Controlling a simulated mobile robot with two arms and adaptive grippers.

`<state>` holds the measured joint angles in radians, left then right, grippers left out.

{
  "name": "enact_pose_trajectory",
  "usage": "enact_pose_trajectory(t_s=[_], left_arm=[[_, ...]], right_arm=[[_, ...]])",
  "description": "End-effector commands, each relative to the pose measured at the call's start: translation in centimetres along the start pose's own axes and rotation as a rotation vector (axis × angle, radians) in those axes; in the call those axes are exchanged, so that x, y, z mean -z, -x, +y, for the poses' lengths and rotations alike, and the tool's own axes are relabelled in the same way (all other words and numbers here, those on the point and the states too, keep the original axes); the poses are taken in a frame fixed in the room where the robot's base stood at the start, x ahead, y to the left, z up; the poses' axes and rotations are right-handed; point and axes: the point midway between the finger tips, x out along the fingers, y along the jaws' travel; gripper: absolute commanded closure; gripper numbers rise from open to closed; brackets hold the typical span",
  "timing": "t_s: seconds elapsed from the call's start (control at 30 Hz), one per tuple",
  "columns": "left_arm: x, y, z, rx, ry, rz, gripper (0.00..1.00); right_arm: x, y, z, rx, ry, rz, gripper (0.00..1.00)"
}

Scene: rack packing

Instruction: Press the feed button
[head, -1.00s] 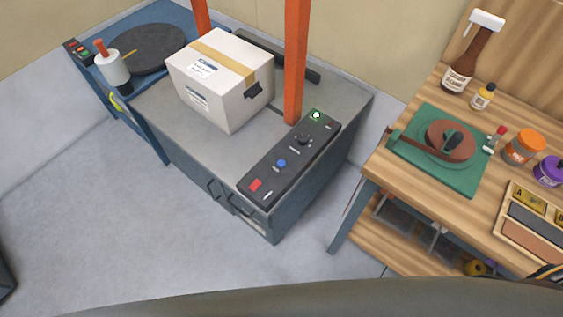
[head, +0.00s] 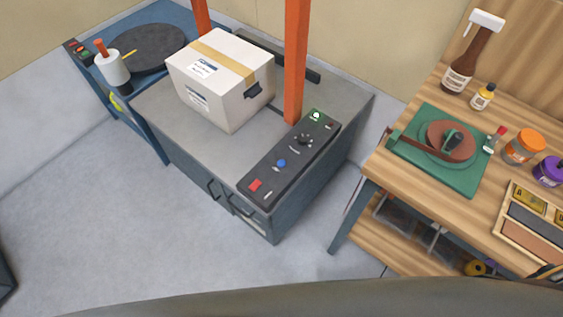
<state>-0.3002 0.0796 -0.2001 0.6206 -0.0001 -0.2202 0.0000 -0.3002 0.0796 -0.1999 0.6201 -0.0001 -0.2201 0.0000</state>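The control panel (head: 265,189) is a long black strip along the front right edge of a grey cabinet-like machine (head: 160,118). Neither of my grippers shows in the head view, and nothing touches the panel.
A taped white carton (head: 220,82) sits on the machine beside an orange upright post (head: 296,65). A blue turntable unit (head: 150,50) stands at the left. A wooden workbench (head: 420,200) with bottles, jars and a green fixture stands at the right. The floor in front is clear.

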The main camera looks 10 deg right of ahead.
Motion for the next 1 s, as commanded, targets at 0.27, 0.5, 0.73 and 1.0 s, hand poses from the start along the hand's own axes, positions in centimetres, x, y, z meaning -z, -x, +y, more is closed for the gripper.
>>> enact_pose_trajectory(t_s=[0.27,0.5,0.73,1.0], left_arm=[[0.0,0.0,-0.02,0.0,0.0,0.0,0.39],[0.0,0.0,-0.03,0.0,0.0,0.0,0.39],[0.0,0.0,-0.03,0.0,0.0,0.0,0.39],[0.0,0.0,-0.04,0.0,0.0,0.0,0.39]], right_arm=[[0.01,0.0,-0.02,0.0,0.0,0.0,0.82],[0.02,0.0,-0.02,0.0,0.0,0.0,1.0],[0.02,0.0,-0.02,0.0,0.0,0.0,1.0],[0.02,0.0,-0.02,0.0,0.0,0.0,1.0]])
